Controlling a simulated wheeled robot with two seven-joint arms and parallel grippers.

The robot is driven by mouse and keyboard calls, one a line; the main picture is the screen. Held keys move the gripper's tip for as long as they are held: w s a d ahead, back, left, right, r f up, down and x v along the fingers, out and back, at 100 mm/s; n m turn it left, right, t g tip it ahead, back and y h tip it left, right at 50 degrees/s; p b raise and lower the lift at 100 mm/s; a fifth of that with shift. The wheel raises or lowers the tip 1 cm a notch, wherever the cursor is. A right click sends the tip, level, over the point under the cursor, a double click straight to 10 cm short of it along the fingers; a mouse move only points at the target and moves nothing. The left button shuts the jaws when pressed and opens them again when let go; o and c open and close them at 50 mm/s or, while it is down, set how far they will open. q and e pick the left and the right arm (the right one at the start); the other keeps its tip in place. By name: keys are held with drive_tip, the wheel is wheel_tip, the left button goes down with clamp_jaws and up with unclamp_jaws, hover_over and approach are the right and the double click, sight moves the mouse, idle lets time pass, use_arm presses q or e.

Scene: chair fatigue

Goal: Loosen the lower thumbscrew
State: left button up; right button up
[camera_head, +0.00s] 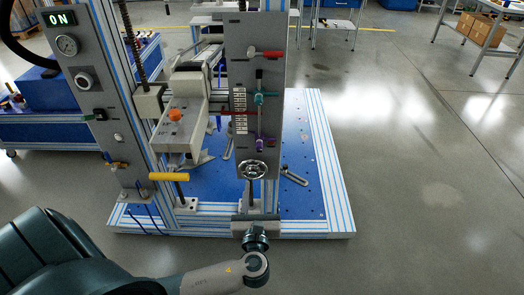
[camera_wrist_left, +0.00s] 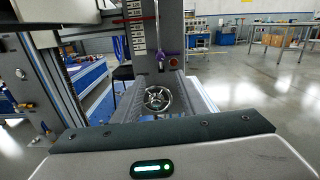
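A tall grey panel (camera_head: 236,45) carries a vertical slot with a teal clamp (camera_head: 262,98) above and a purple knob (camera_head: 264,145) below, which looks like the lower thumbscrew. The purple knob also shows in the left wrist view (camera_wrist_left: 173,62), above a spoked handwheel (camera_wrist_left: 157,98). My left gripper (camera_head: 252,212) is in front of the panel's foot, below the handwheel and apart from the purple knob. My right gripper is out of view.
A red-handled lever (camera_head: 265,54) sits high on the panel. A yellow handle (camera_head: 169,177) and an orange knob (camera_head: 175,115) are to the left.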

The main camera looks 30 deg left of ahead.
sight(259, 149)
use_arm(q)
drive_tip(key=shift+w, duration=0.15)
drive_tip(key=p+x, duration=0.2)
drive_tip(key=x, duration=1.5)
drive_tip(key=shift+d, duration=0.1)
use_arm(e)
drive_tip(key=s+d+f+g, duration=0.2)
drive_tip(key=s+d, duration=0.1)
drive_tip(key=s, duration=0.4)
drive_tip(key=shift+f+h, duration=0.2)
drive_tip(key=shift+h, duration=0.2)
use_arm(q)
clamp_jaws()
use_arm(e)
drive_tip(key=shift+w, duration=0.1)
